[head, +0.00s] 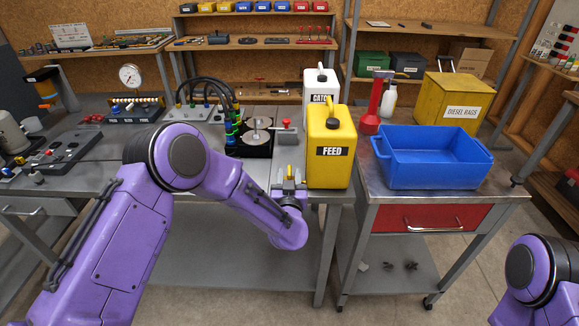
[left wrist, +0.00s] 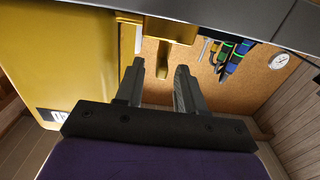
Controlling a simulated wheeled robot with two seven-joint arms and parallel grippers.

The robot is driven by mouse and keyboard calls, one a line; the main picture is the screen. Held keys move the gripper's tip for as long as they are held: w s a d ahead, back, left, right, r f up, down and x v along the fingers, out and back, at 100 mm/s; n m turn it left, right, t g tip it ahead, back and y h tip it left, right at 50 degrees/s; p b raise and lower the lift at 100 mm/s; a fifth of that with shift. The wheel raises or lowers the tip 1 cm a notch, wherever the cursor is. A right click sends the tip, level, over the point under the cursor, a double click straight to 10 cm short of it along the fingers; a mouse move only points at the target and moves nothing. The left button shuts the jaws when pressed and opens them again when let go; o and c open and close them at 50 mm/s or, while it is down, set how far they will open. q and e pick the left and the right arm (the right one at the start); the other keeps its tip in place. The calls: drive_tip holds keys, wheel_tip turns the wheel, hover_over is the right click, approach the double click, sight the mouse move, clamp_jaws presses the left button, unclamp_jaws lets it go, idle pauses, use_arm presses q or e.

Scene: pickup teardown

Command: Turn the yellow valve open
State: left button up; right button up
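The yellow valve (head: 289,171) shows as a small upright yellow piece at the bench's front edge, just left of the yellow FEED jug (head: 331,150). My left gripper (head: 289,185) is at it, partly hiding it. In the left wrist view, the left gripper's two fingers (left wrist: 160,82) are apart. A yellow bar with a short stub, which looks like the valve handle (left wrist: 165,55), lies just beyond the fingertips, the stub end appearing between them. I cannot tell whether the fingers touch it. My right gripper is out of view; only part of my right arm shows at lower right.
The FEED jug's yellow side (left wrist: 65,55) is close beside the left gripper. A white jug (head: 318,88) stands behind. A blue bin (head: 432,168) and a red flashlight-like object (head: 372,110) are on the cart to the right. Black hoses (head: 215,92) run behind my left arm.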

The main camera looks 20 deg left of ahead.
sight(289, 170)
use_arm(q)
drive_tip(key=shift+x, duration=1.6)
drive_tip(key=shift+c, duration=0.3)
clamp_jaws()
drive_tip(key=n+g+y+b, duration=0.1)
drive_tip(key=y, duration=0.1)
drive_tip(key=n+g+y+b, duration=0.1)
drive_tip(key=n+y, duration=0.1)
drive_tip(key=shift+d+f, duration=0.1)
drive_tip(key=shift+f, duration=0.1)
drive_tip(key=shift+n+g+y+b, duration=0.3)
drive_tip(key=shift+n+y+b, duration=0.1)
drive_tip(key=shift+y, duration=0.3)
drive_tip(key=shift+r+n+g+y, duration=0.15)
drive_tip(key=shift+n+g+y, duration=0.25)
drive_tip(key=shift+y, duration=0.1)
